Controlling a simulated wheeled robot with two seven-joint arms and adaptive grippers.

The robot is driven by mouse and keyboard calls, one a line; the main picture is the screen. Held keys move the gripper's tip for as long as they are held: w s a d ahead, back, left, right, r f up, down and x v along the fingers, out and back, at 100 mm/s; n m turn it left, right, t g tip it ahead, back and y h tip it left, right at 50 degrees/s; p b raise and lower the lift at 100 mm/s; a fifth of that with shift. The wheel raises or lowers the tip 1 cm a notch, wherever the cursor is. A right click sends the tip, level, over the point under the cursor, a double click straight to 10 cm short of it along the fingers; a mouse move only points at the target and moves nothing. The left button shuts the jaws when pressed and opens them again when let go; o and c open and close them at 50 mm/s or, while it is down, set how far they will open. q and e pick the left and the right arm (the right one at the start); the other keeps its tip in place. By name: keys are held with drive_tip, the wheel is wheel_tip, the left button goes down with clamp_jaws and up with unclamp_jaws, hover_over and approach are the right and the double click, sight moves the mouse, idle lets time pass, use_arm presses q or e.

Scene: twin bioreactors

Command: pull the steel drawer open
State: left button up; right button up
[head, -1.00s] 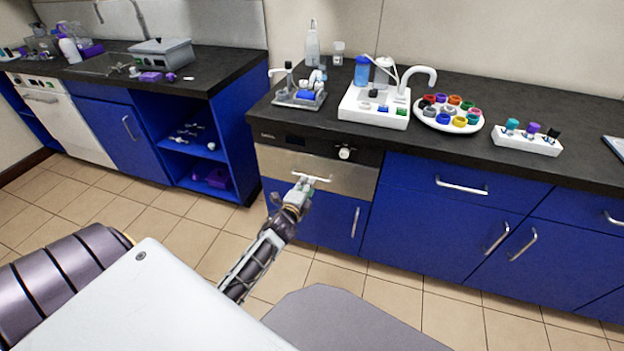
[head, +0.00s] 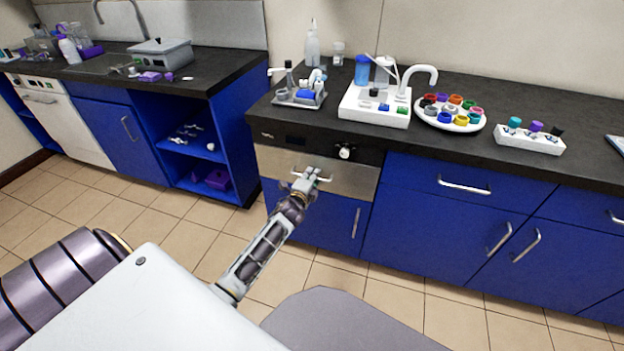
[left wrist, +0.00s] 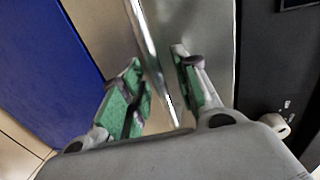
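The steel drawer (head: 350,182) is the brushed metal front under the dark control panel, and it looks shut. Its bright bar handle (head: 325,180) runs across the front and is partly hidden by my left gripper (head: 308,176). In the left wrist view the handle (left wrist: 151,45) runs between the green-padded fingers of the left gripper (left wrist: 158,88). The fingers are apart, one on each side of the bar, with gaps visible; I see no firm grip. My right gripper is not in view.
A white knob (head: 344,152) sits on the dark panel (head: 280,138) just above the drawer. Blue cabinets with handles flank it to the right and below. The black counter (head: 460,90) above holds a color-cup plate (head: 450,124) and lab equipment. The tiled floor (head: 160,240) at left is clear.

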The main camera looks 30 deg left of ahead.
use_arm(q)
drive_tip(key=shift+w, duration=0.1)
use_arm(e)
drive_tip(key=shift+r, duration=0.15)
use_arm(q)
clamp_jaws()
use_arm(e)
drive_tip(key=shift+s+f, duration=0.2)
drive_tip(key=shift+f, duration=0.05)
